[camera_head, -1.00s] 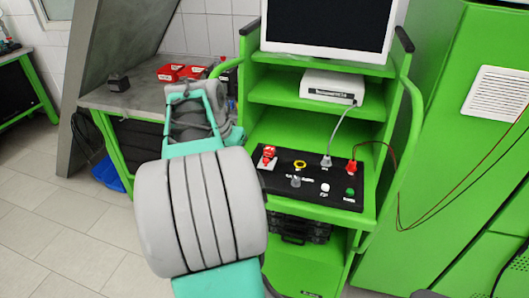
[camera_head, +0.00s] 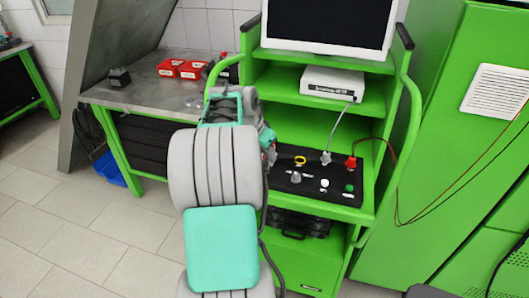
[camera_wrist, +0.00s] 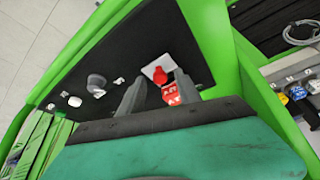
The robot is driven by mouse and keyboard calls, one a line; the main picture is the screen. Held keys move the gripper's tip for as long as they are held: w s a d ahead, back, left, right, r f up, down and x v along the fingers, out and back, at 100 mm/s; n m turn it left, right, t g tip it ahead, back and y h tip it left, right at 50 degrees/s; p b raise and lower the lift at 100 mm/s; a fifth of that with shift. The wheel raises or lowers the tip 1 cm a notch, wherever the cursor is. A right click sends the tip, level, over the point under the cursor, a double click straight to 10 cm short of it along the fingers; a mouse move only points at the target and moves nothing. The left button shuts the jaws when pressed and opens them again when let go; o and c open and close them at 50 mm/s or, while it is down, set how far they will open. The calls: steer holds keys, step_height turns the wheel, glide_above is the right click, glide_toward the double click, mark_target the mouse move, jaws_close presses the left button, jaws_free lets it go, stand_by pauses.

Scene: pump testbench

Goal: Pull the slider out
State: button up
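No part is plainly marked as the slider, so I cannot tell which one it is. The black control panel (camera_head: 310,188) lies on the green bench's lower shelf. In the wrist view, a red switch (camera_wrist: 160,76) sits on a white plate on this panel, with a red tag (camera_wrist: 173,93) beside it. My gripper (camera_wrist: 158,84) is open over the panel, its grey fingers apart. The red switch and tag show near and between the fingertips; contact cannot be told. In the head view my arm hides the gripper and most of the switch.
The panel also carries a yellow ring (camera_head: 300,161), a grey knob (camera_head: 295,177), a green button (camera_head: 349,188) and a red plug (camera_head: 350,162) with cables. A monitor (camera_head: 325,25) and a white device (camera_head: 332,82) stand above. A metal table (camera_head: 140,95) stands left.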

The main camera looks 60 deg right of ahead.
jaws_close()
stand_by(1.2)
